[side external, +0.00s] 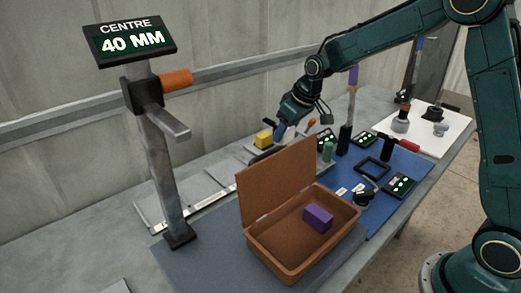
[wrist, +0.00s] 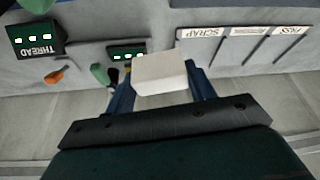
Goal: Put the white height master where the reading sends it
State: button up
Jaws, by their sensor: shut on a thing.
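The white height master (wrist: 160,73) is a pale block between the blue fingers of my gripper (wrist: 160,88) in the wrist view. My gripper is shut on it. In the side view my gripper (side external: 281,131) is over the back of the bench, beside a yellow block (side external: 263,139); the white block cannot be made out there. The gauge's display (side external: 130,39) on a grey post reads "CENTRE 40 MM". In the wrist view, plates labelled SCRAP (wrist: 201,50) and PASS (wrist: 290,42) lie to the right, upside down. The label between them is too small to read.
An open brown box (side external: 287,255) holding a purple block (side external: 318,218) stands at the front, lid raised. A THREAD display (wrist: 35,40) shows in the wrist view.

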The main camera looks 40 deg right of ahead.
jog(key=w+a+r+n+y, duration=0.1)
jog(key=w+a+r+n, duration=0.2)
jog(key=w+a+r, duration=0.1)
jog(key=w+a+r+n+g+y, duration=0.1)
jog(key=w+a+r+n, duration=0.2)
jog(key=w+a, duration=0.3)
jog(key=shift+w+a+r+n, duration=0.3)
jog(key=shift+w+r+n, duration=0.1)
jog(key=shift+w, duration=0.7)
send_over(226, 171)
jog(key=s+d, duration=0.1)
notch_tip(226, 171, down, 16)
jog(key=shift+d+r, duration=0.15)
jog(key=shift+s, duration=0.1)
jog(key=shift+f, duration=2.15)
